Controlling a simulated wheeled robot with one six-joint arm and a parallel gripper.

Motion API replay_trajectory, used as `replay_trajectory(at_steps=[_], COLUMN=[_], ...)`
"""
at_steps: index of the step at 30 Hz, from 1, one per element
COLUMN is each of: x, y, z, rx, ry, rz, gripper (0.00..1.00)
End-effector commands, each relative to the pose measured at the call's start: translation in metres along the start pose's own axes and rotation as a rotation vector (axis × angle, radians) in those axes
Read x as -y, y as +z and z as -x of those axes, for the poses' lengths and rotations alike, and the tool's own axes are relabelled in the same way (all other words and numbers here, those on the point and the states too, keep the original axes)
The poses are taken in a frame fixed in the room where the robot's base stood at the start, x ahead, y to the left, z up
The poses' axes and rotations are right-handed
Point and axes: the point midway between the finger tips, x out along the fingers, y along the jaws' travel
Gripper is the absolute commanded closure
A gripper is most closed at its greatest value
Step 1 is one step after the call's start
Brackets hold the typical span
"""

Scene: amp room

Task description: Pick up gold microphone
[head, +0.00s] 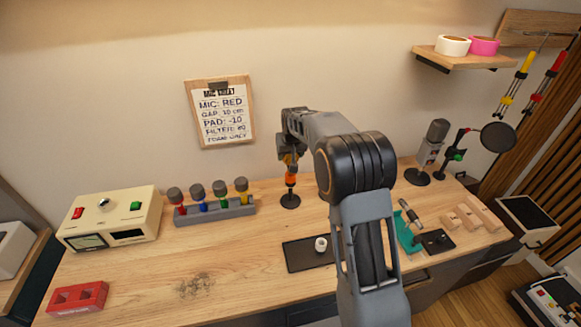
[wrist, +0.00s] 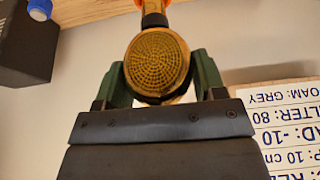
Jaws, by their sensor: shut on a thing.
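The gold microphone (wrist: 157,65) fills the middle of the wrist view, its round mesh head between the two fingers of my gripper (wrist: 160,75). The fingers are shut on it. Above the mesh head in that view are a dark collar and an orange part. In the head view my gripper (head: 289,157) is over the back of the bench, with the orange part (head: 291,180) below it and a round black base (head: 290,201) at the bench top. My arm hides part of the gripper there. I cannot tell whether the base touches the bench.
A rack of several coloured microphones (head: 215,213) stands left of my gripper. A clipboard (head: 222,110) hangs on the wall close behind. A dark mat (head: 300,262) with a white cup (head: 321,245) lies in front. A grey microphone (head: 437,133) stands right.

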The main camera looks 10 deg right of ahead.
Motion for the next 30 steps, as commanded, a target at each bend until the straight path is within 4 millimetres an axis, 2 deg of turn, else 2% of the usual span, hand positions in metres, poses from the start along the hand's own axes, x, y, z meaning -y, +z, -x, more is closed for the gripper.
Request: replay_trajectory(at_steps=[8,14,17,20,28,30], x=[0.0,0.0,0.0,-0.009,-0.038,-0.05], y=[-0.001,-0.007,-0.012,-0.01,-0.001,0.009], z=[0.002,0.014,0.027,0.042,0.099,0.108], rx=[-0.002,-0.004,-0.006,-0.007,-0.007,-0.005], ry=[0.0,0.0,0.0,0.001,0.002,0.002], rz=[0.0,0.0,0.0,-0.002,-0.003,-0.004], gripper=[0.84,0.84,0.84,0.84,0.84,0.84])
